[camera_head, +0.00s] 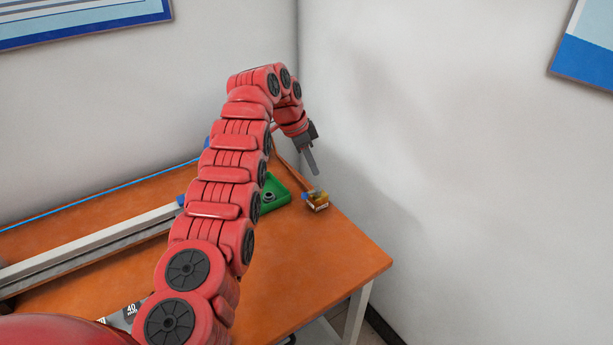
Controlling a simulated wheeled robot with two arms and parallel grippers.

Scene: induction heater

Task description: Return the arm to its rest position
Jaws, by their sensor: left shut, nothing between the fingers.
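My red left arm (227,185) comes in from the lower left. It reaches up over the table and bends down at its far end. My left gripper (314,170) points down above the back right part of the table and is shut with nothing in it. Its tips are a little above a small brass-coloured block (317,202) in the picture, and I see a gap between them. My right gripper is not in view.
The orange table (335,255) stands in a corner against white walls (420,120). A green block with a round hole (273,196) lies behind my arm, partly hidden. A grey metal rail (90,245) runs along the left. The table's front right is clear.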

